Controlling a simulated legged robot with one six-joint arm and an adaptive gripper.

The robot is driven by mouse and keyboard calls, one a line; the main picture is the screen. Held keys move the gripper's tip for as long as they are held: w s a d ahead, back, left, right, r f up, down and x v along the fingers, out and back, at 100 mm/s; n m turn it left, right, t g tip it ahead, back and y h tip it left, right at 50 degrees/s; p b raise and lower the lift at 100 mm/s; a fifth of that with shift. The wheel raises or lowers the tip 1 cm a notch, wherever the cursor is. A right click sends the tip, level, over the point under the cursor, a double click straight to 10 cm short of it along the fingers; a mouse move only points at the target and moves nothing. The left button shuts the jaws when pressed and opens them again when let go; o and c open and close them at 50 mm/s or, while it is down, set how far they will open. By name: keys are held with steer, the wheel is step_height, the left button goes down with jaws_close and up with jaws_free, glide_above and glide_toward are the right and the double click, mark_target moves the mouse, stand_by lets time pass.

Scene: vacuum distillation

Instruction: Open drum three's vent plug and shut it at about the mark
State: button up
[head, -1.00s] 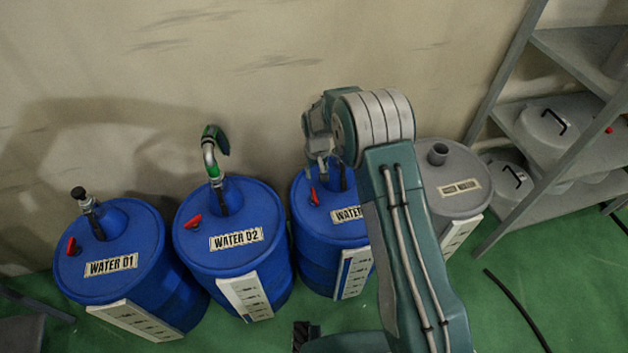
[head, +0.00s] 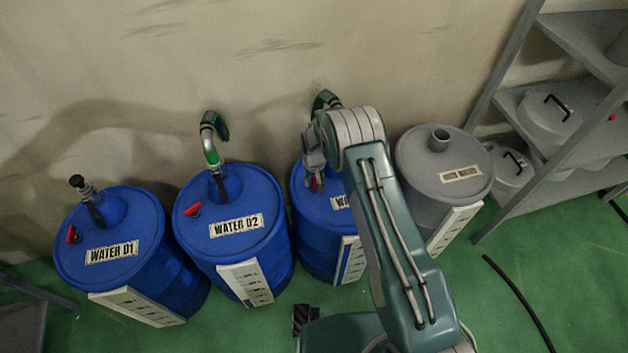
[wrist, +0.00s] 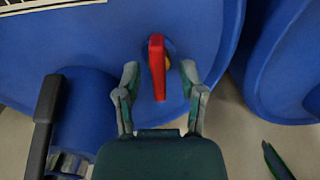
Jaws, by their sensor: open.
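Drum three (head: 318,235) is the third blue drum from the left, partly hidden behind my arm. Its label (head: 341,203) is mostly covered. In the wrist view its blue top (wrist: 95,55) fills the left and middle. The red vent plug (wrist: 157,66) stands up from that top, with a bit of yellow beside it. My gripper (wrist: 160,85) is open, one finger on each side of the red plug, with gaps on both sides. In the head view my gripper (head: 315,180) is over the drum's top at the plug. The level strip (head: 350,260) shows on the drum's front; its marks are too small to read.
Drums WATER 01 (head: 110,255) and WATER 02 (head: 235,210) stand to the left. A grey drum (head: 440,175) stands to the right, then a shelf (head: 560,110) with lidded pots. A dark pipe (wrist: 44,115) rises left of my gripper in the wrist view.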

jaws_close()
steer(key=shift+n, duration=0.4)
steer(key=n, duration=0.4)
steer(key=shift+n, duration=2.9)
jaws_free()
steer(key=shift+f, duration=0.1)
